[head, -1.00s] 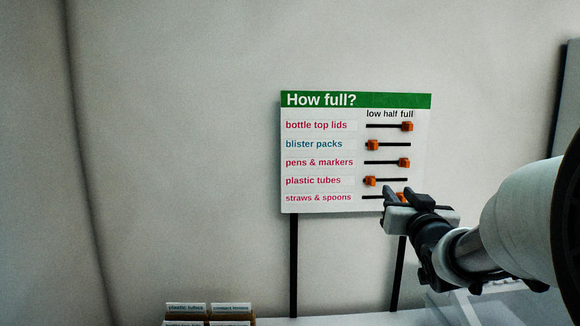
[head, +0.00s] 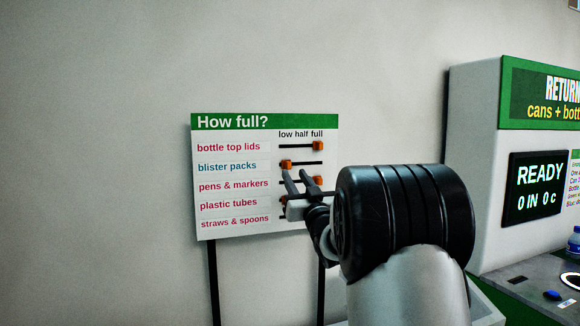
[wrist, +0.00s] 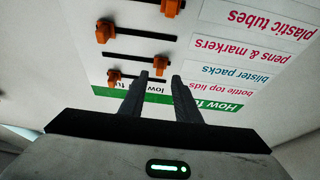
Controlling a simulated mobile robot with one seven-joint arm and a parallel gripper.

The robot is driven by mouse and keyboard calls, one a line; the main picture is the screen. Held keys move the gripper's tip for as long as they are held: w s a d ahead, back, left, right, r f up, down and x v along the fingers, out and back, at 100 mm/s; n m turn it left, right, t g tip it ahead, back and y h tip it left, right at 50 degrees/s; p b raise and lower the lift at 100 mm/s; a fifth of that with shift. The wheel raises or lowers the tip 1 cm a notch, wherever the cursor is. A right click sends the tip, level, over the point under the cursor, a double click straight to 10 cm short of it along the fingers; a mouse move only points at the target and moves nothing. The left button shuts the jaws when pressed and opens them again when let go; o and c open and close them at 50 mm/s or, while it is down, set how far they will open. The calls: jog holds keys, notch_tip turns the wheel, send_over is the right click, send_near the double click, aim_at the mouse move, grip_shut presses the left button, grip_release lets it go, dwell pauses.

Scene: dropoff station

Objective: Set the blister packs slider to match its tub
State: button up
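The white "How full?" board (head: 215,220) has a row of orange sliders on black tracks. The blister packs slider (head: 286,164) sits at the low end of its track. It also shows in the upside-down wrist view (wrist: 160,66), just beyond my fingertips. My gripper (head: 295,174) is open, its two fingers apart and pointing at the board just below that slider in the head view. In the wrist view my gripper (wrist: 159,78) has nothing between its fingers. I cannot tell how far the tips are from the board. The blister packs tub is not in view.
The bottle top lids slider (head: 318,146) and pens & markers slider (head: 318,181) sit near full. The plastic tubes slider (wrist: 172,7) is near low. My arm hides the lower tracks in the head view. A return machine (head: 475,150) stands at the right.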

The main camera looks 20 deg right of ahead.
aim_at(289, 167)
jog(key=x, duration=0.5)
jog(key=shift+w+r+p, duration=0.1)
jog(key=shift+w+p, duration=0.05)
jog(key=shift+p, duration=0.2)
grip_shut()
